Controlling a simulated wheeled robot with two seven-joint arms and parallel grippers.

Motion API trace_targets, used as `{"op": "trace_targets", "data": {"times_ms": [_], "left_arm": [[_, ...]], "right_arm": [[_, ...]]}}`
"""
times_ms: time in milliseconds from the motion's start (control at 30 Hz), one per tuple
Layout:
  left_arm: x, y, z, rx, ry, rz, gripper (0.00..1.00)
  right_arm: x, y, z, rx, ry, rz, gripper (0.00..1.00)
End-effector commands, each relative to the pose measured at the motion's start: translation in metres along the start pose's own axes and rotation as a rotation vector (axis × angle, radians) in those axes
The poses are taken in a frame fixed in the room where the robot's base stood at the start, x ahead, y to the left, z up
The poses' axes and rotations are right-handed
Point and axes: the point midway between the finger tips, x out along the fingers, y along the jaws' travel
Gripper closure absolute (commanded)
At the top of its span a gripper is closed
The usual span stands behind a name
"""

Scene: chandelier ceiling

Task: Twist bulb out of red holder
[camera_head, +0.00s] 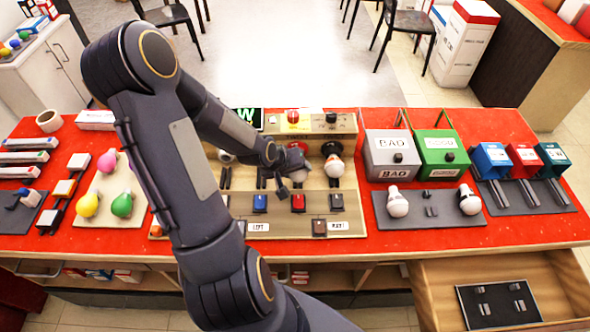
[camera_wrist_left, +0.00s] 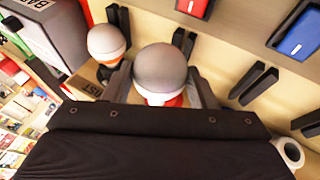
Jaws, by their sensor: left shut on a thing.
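My left gripper (camera_head: 292,172) comes down over the wooden test panel (camera_head: 275,205). It is shut on a white bulb (camera_head: 299,176). In the left wrist view the same bulb (camera_wrist_left: 160,68) stands between the finger pads, its rounded white end toward the camera. A red-orange part, seemingly of the red holder (camera_wrist_left: 174,101), shows beneath the bulb; the fingers and wrist hide most of it. I cannot tell whether the bulb is still seated. A second white bulb (camera_head: 334,168) with an orange-red base stands to the right, also visible in the left wrist view (camera_wrist_left: 105,41). My right gripper is not in view.
Blue (camera_head: 260,203) and red (camera_head: 298,202) blocks sit on the panel's front. The grey BAD box (camera_head: 393,155) and green box (camera_head: 440,153) stand right of it. A drawer (camera_head: 560,290) is open below.

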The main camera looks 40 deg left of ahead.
Motion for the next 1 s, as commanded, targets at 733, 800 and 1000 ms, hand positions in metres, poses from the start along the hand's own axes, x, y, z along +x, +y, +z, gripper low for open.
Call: {"op": "trace_targets", "data": {"times_ms": [733,800,1000], "left_arm": [[-0.037,0.020,-0.016,0.000,0.003,0.000,0.70],[-0.037,0.020,-0.016,0.000,0.003,0.001,0.70],[-0.037,0.020,-0.016,0.000,0.003,0.001,0.70]], "right_arm": [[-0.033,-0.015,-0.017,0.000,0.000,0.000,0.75],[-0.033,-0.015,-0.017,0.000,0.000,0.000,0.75],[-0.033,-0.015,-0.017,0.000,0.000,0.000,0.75]]}}
